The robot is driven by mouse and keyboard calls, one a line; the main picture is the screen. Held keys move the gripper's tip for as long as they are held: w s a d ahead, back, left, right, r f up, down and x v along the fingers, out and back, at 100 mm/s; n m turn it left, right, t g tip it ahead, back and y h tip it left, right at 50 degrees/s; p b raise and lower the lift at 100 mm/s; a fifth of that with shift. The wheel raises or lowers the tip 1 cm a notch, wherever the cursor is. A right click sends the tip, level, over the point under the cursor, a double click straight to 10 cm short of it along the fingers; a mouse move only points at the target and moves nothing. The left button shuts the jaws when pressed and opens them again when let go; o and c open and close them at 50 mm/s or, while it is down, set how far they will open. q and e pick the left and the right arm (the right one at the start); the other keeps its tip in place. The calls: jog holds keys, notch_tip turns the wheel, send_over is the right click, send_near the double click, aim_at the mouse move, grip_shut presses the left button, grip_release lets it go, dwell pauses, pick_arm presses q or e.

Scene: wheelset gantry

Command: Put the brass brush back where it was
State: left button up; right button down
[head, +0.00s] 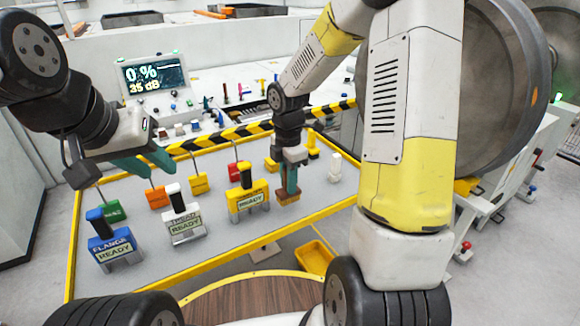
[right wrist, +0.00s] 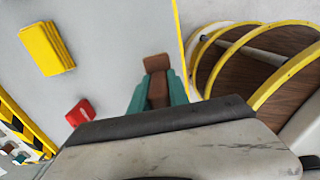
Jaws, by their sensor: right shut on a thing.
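My right gripper (head: 290,183) points down over the right part of the grey yellow-edged table (head: 150,275). Its teal fingers are shut on a brown block-shaped thing, which looks like the brass brush (head: 287,197). In the right wrist view the brown brush (right wrist: 157,70) sticks out between the teal fingers (right wrist: 158,98). I cannot tell whether it touches the table; its bristles cannot be made out. My left gripper (head: 146,166) is open and empty above the table's left side, its teal fingers apart.
Blue (head: 113,245), white (head: 182,220) and yellow (head: 247,195) labelled stands line the table's front. Green, orange, yellow and red blocks (head: 233,170) sit behind them. A white cylinder (head: 335,168) stands right of my right gripper. A yellow tray (head: 315,257) lies below the front edge.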

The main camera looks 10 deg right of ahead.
jog(key=shift+w+d+f, duration=0.7)
jog(key=shift+w+d, duration=0.1)
jog(key=shift+w, duration=0.3)
jog(key=shift+w+d+f, duration=0.7)
jog(key=shift+w+d, duration=0.05)
jog(key=shift+w, duration=0.35)
jog(key=shift+w+d+f, duration=0.7)
jog(key=shift+w+d, duration=0.1)
jog(key=shift+w, duration=0.3)
jog(key=shift+f, duration=0.1)
jog(key=c, duration=1.3)
grip_release()
jog(key=shift+o, duration=0.2)
